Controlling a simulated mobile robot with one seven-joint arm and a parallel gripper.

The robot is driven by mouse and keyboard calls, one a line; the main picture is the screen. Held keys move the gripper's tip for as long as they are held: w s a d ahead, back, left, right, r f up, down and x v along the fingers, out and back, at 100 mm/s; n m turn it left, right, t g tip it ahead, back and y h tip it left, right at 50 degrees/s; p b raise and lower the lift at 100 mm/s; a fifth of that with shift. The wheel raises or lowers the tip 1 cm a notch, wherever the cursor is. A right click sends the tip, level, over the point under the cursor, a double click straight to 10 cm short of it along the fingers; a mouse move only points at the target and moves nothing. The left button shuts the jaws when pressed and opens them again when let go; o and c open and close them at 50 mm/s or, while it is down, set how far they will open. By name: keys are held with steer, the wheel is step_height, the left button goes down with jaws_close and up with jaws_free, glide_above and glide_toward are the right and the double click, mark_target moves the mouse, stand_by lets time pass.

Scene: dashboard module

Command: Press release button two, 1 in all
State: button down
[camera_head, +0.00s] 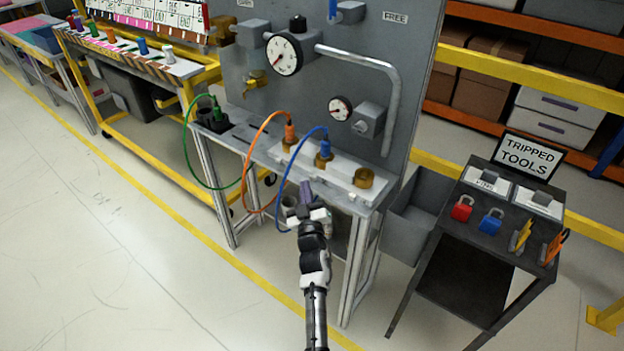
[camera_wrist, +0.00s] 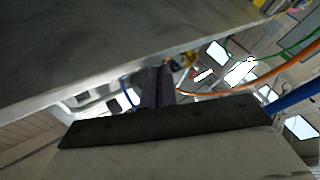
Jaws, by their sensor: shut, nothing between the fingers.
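A grey bench (camera_head: 335,190) carries a pale connector strip against an upright grey panel (camera_head: 345,75). An orange plug (camera_head: 290,130) and a blue plug (camera_head: 325,146) stand in brass fittings on the strip. An empty brass socket (camera_head: 363,177) is at its right end. A green plug (camera_head: 217,108) stands in a black block at the left. I cannot make out which part is release button two. My gripper (camera_head: 306,190) is at the bench's front edge, in front of the blue plug, shut and empty. Its fingers (camera_wrist: 155,88) show dark in the wrist view, close to a large grey surface (camera_wrist: 110,45).
A dark cart (camera_head: 480,215) with padlocks and a "TRIPPED TOOLS" sign stands right. A grey bin (camera_head: 410,225) sits between. Floor at left is clear.

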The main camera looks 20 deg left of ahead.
steer(key=shift+w, duration=0.1)
steer(key=shift+w+d, duration=0.15)
steer(key=shift+w, duration=0.15)
steer(key=shift+w+d+p, duration=0.3)
steer(key=shift+w+p, duration=0.25)
stand_by(1.1)
steer(key=shift+s+a+f+b, duration=0.15)
steer(key=shift+s+b, duration=0.1)
steer(key=shift+s, duration=0.2)
steer(key=shift+s+a+f+b, duration=0.1)
steer(key=shift+s+b, duration=0.15)
steer(key=shift+s, duration=0.15)
